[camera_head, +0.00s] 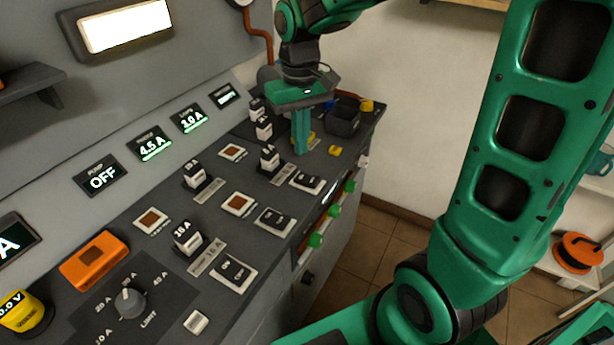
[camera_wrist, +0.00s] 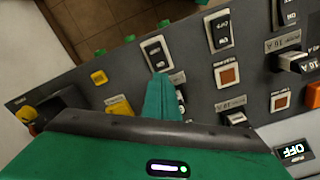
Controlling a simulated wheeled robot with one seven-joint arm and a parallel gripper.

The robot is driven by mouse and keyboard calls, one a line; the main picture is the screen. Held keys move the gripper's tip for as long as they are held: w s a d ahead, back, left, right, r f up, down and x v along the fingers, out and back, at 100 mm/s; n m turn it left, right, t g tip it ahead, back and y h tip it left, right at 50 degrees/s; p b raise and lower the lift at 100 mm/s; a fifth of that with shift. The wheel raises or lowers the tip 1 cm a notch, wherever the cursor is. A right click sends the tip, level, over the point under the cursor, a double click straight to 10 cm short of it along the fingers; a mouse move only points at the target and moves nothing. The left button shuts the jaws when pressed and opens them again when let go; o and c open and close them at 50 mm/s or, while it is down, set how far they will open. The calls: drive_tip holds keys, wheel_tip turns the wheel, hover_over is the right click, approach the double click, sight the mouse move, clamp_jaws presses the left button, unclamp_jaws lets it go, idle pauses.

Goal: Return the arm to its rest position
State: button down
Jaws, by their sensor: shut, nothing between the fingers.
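My gripper (camera_head: 301,133) is green and hangs down over the far end of the grey control panel (camera_head: 168,228). Its fingers are together with nothing between them. In the wrist view the closed fingers (camera_wrist: 163,98) point towards the panel near a black-and-white rocker switch (camera_wrist: 157,53). Whether the fingertips touch the panel I cannot tell. My green arm reaches across the right side of the head view and bends back over the panel at the top.
The panel carries a rotary knob (camera_head: 130,302), an orange box (camera_head: 94,260), several switches and lit displays, one reading OFF (camera_head: 101,176). A dark bin (camera_head: 343,118) stands at the far end. A shelf (camera_head: 30,82) juts out at left. Tiled floor (camera_head: 372,250) lies clear beside the panel.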

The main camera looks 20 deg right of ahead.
drive_tip(key=shift+d, duration=0.1)
drive_tip(key=s+d+m, duration=0.3)
drive_tip(key=s+d, duration=0.5)
drive_tip(key=s, duration=0.3)
drive_tip(key=s+d+f+m, duration=0.1)
drive_tip(key=s+d+m, duration=0.3)
drive_tip(key=s+d, duration=0.5)
drive_tip(key=s, duration=0.3)
drive_tip(key=shift+s+d+m, duration=0.2)
drive_tip(key=shift+m, duration=0.1)
